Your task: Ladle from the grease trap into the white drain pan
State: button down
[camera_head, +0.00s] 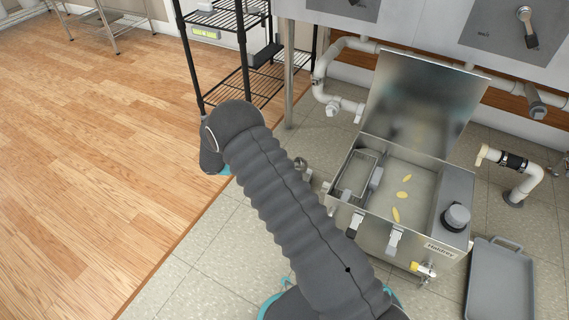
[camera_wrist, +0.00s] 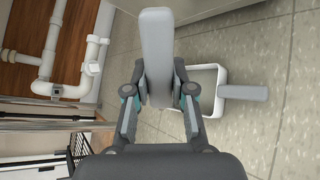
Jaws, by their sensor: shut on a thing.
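The grease trap (camera_head: 383,239) is an open steel box in the head view, its lid raised. Several yellow pieces (camera_head: 403,195) float in it. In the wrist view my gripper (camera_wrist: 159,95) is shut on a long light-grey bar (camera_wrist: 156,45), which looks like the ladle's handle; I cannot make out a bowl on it. Beyond the right finger is a white-rimmed, squarish thing (camera_wrist: 222,73) with a grey bar (camera_wrist: 243,92) at its right. I cannot tell whether it is the white drain pan. My gripper is hidden behind my arm in the head view.
A grey tray (camera_head: 500,290) lies on the floor right of the trap. A black wire rack (camera_head: 243,60) stands at the back left. White pipes (camera_head: 322,75) run behind the trap, below the steel sinks (camera_head: 420,28). The wooden floor at the left is largely clear.

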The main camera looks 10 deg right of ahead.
jog(key=a+f+h, duration=0.4)
jog(key=shift+s+a+t+h, duration=0.2)
jog(key=shift+t+h, duration=0.1)
dwell(0.4)
jog(key=d+r+y+p, duration=0.6)
jog(key=d+r+p, duration=0.1)
jog(key=p, duration=0.4)
jog(key=w+d+f+g+y+p, duration=0.1)
jog(key=d+f+y+p, duration=0.1)
jog(key=d+y, duration=0.45)
jog(key=w+d+f+g+y+p, duration=0.1)
jog(key=d+f+y+p, duration=0.1)
jog(key=d+y, duration=0.5)
jog(key=shift+h, duration=0.75)
jog(key=shift+w+d+r, duration=0.1)
jog(key=shift+d+r, duration=0.15)
jog(key=shift+r, duration=1.15)
jog(key=shift+d+r, duration=0.2)
jog(key=shift+r, duration=1.15)
